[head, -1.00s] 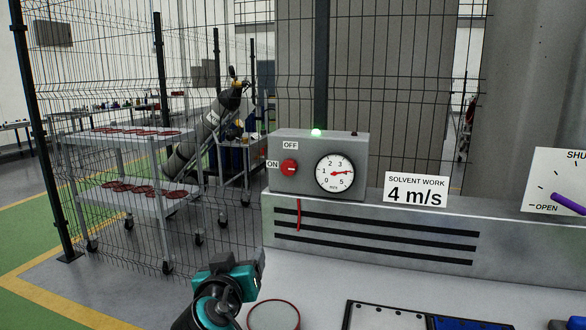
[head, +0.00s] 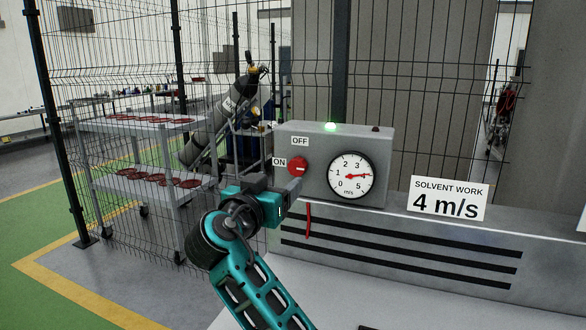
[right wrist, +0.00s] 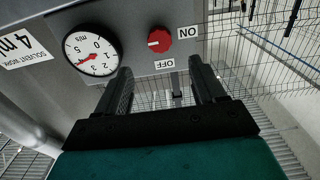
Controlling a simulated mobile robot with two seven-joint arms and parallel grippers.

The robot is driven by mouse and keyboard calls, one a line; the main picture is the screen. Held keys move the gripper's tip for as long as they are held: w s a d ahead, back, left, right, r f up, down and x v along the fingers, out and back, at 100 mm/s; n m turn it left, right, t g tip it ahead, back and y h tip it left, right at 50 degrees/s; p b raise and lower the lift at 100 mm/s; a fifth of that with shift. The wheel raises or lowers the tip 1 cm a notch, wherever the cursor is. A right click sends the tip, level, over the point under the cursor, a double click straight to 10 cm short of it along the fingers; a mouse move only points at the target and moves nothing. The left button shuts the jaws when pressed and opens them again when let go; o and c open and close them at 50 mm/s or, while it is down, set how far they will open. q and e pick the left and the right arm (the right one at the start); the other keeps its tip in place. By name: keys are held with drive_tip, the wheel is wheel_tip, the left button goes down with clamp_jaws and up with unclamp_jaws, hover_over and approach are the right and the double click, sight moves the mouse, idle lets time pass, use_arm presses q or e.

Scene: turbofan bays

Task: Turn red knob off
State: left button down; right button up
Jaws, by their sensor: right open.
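The red knob (head: 298,167) is on the front of a grey control box (head: 383,160), with the ON label (head: 279,162) at its left and the OFF label (head: 300,141) above it. My right gripper (head: 292,190) is in front of the box, just below the knob. In the right wrist view its fingers (right wrist: 160,70) are apart and empty, with the knob beyond the gap, not between the tips. My left gripper is not in view.
A round gauge (head: 351,176) beside the knob has its needle near 4. A green lamp (head: 330,127) glows on top. The slotted duct (head: 400,250) and a red ribbon (head: 308,220) are below. A sign (head: 448,198) reads 4 m/s. Wire fence stands behind.

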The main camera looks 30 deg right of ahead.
sight(296, 167)
drive_tip(key=x, duration=0.9)
drive_tip(key=shift+p, duration=0.35)
drive_tip(key=c, duration=1.1)
drive_tip(key=shift+o, duration=0.2)
